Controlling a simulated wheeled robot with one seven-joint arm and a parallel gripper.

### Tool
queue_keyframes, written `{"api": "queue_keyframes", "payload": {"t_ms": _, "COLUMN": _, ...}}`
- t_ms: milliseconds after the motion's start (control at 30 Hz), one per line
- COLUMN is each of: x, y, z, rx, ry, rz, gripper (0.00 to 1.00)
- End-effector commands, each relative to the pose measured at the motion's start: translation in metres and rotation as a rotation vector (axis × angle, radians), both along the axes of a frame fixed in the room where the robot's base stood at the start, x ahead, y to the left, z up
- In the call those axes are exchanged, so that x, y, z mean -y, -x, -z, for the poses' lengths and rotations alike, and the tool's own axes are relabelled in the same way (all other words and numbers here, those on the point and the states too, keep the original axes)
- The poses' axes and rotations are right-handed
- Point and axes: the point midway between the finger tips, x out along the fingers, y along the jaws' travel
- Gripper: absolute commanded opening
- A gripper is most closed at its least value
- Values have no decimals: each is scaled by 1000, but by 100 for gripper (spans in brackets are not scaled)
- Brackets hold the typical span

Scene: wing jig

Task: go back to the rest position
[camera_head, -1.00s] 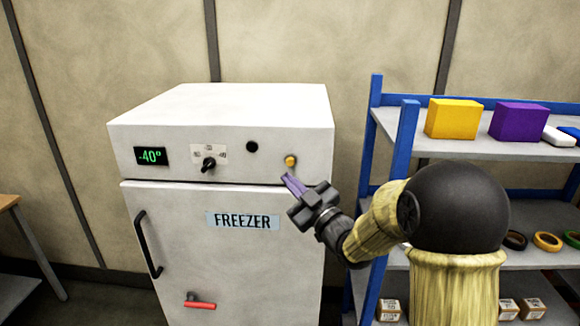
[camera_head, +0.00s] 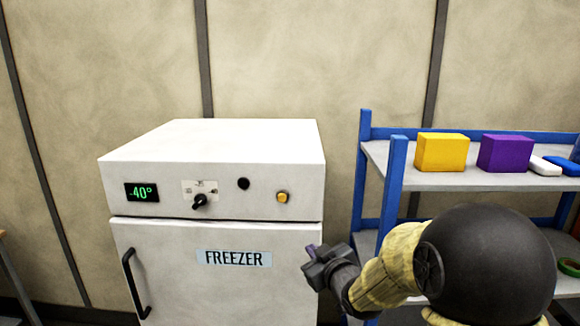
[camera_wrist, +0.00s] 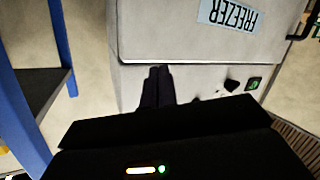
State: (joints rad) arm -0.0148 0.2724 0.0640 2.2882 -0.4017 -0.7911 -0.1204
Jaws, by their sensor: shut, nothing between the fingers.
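My gripper (camera_head: 311,250) is shut and empty in the head view. It is in front of the freezer's right edge, below and to the right of the orange button, and apart from it. In the wrist view its dark fingers (camera_wrist: 157,88) lie together against the pale freezer front. The white freezer (camera_head: 165,262) stands at the middle left, with its door shut. Its display (camera_head: 141,193) reads -40°. The FREEZER label (camera_wrist: 230,14) shows upside down in the wrist view.
A blue-framed shelf (camera_head: 392,195) stands right of the freezer, close to my arm. It bears a yellow box (camera_head: 441,153), a purple box (camera_head: 505,154) and white items. A black door handle (camera_head: 136,283) juts out at the freezer's left. The space above the freezer is clear.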

Motion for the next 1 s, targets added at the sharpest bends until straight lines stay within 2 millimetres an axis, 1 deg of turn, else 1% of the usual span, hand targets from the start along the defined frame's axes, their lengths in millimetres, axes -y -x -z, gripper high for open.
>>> {"api": "queue_keyframes", "payload": {"t_ms": 33, "x": 11, "y": 8, "z": 10, "rx": -70, "ry": 9, "rz": 44, "gripper": 0}}
{"api": "queue_keyframes", "payload": {"t_ms": 167, "x": 39, "y": 36, "z": 41, "rx": -271, "ry": 25, "rz": 162, "gripper": 0}}
{"api": "queue_keyframes", "payload": {"t_ms": 267, "x": 58, "y": 64, "z": 64, "rx": -427, "ry": 29, "rz": 250, "gripper": 0}}
{"api": "queue_keyframes", "payload": {"t_ms": 367, "x": 74, "y": 98, "z": 84, "rx": -587, "ry": 23, "rz": 334, "gripper": 0}}
{"api": "queue_keyframes", "payload": {"t_ms": 400, "x": 79, "y": 114, "z": 92, "rx": -652, "ry": 19, "rz": 366, "gripper": 0}}
{"api": "queue_keyframes", "payload": {"t_ms": 467, "x": 86, "y": 137, "z": 102, "rx": -749, "ry": 12, "rz": 412, "gripper": 0}}
{"api": "queue_keyframes", "payload": {"t_ms": 500, "x": 89, "y": 154, "z": 108, "rx": -814, "ry": 6, "rz": 441, "gripper": 0}}
{"api": "queue_keyframes", "payload": {"t_ms": 600, "x": 95, "y": 194, "z": 120, "rx": -967, "ry": -13, "rz": 507, "gripper": 0}}
{"api": "queue_keyframes", "payload": {"t_ms": 700, "x": 97, "y": 225, "z": 126, "rx": -1080, "ry": -29, "rz": 550, "gripper": 0}}
{"api": "queue_keyframes", "payload": {"t_ms": 800, "x": 96, "y": 240, "z": 129, "rx": -1138, "ry": -37, "rz": 570, "gripper": 0}}
{"api": "queue_keyframes", "payload": {"t_ms": 867, "x": 96, "y": 243, "z": 130, "rx": -1149, "ry": -39, "rz": 574, "gripper": 0}}
{"api": "queue_keyframes", "payload": {"t_ms": 1000, "x": 96, "y": 242, "z": 130, "rx": -1149, "ry": -38, "rz": 572, "gripper": 0}}
